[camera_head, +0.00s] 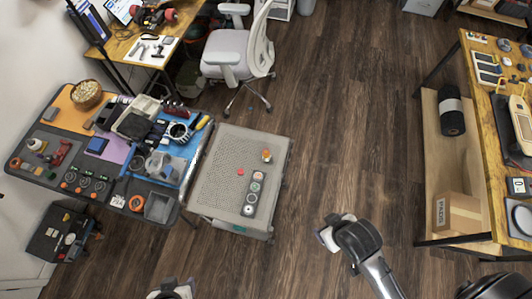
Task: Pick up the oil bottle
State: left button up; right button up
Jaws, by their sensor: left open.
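A small orange and white item (266,155) stands at the upper right of the grey cart top (215,185). It may be the oil bottle, but it is too small to be sure. My left gripper (170,290) is open at the bottom edge, partly cut off, apart from the cart and its items. The end of my right arm (358,238) is over bare floor, right of the cart. Its black and white parts do not clearly show the jaws.
A small red piece (240,171) and a dark module with round dials (253,193) lie on the cart. The crowded workbench (50,128) is on the left. A grey chair (233,55) stands behind the cart. A wooden bench (465,42) is on the right; open floor (350,120) lies between.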

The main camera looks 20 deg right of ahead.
pick_arm(q)
jog(key=shift+o, duration=0.4)
jog(key=shift+o, duration=1.3)
jog(key=shift+a, duration=0.1)
